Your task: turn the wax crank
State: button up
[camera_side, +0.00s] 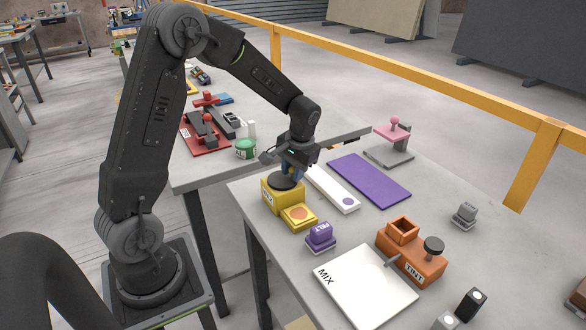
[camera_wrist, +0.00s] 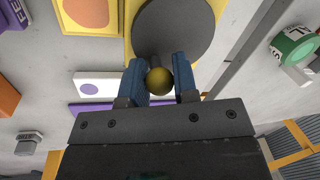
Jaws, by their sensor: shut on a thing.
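The wax crank is a yellow box (camera_side: 270,196) with a dark round disc on top, standing near the left edge of the stone slab in the side view. In the wrist view the dark disc (camera_wrist: 173,25) shows with a brass-coloured ball knob (camera_wrist: 159,82) near its rim. My gripper (camera_side: 294,173) is above the disc, pointing down. In the wrist view the two blue fingers of my gripper (camera_wrist: 160,78) sit on either side of the knob, shut on it. In the side view the knob is hidden by the fingers.
A yellow block with an orange disc (camera_side: 299,216) is close in front. A purple FELT block (camera_side: 320,236), white bar (camera_side: 331,189), purple mat (camera_side: 369,179), orange TINT box (camera_side: 410,258) and white MIX board (camera_side: 364,287) lie around. A green tin (camera_side: 245,149) stands behind.

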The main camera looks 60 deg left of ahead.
jog(key=shift+s+d+m, duration=0.15)
jog(key=shift+d+m, duration=0.05)
jog(key=shift+m, duration=0.9)
jog(key=o, duration=0.9)
jog(key=shift+r, duration=0.1)
notch_tip(320, 180, up, 14)
jog(key=d, duration=0.2)
jog(key=shift+d+f, duration=0.25)
jog(key=shift+d, duration=0.1)
